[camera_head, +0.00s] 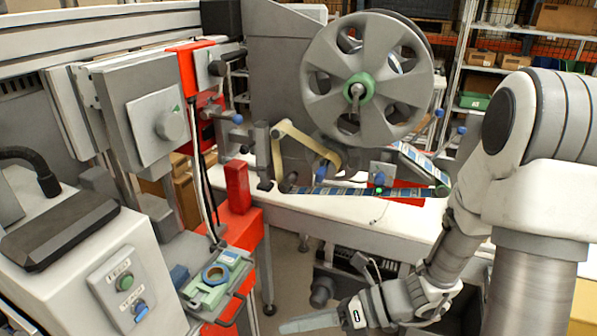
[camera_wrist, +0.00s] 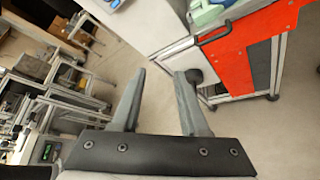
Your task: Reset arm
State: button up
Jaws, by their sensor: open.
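My arm comes in from the right in the head view and folds down, with my gripper (camera_head: 310,322) low at the bottom centre. In the wrist view my gripper (camera_wrist: 158,85) shows two grey fingers standing apart with only floor between them. It is open and empty. The large grey tape reel (camera_head: 375,82) with a green hub is mounted upright on the machine, well above my gripper. A blue-and-white printed tape strip (camera_head: 340,191) runs below the reel.
A red cart (camera_wrist: 262,50) with a black handle stands at the right in the wrist view. The white machine table (camera_head: 340,215) lies behind my gripper. A control box with buttons (camera_head: 122,285) is at the left.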

jog(key=s+d+r+n+t+h+p, duration=0.1)
jog(key=d+r+n+h, duration=0.3)
jog(key=r+n, duration=0.4)
jog(key=s+d+r+n+t+h+p, duration=0.2)
jog(key=d+r+n+h, duration=0.3)
jog(key=r+n, duration=0.3)
jog(key=s+d+r+n+t+h+p, duration=0.2)
jog(key=d+r+n+h+p, duration=0.2)
jog(key=r+n, duration=0.5)
jog(key=n, duration=0.2)
jog(key=shift+s+d+n+h, duration=0.3)
jog(key=shift+s+d, duration=0.05)
jog(key=shift+d, duration=0.05)
jog(key=shift+a+f, duration=0.1)
jog(key=shift+a, duration=0.05)
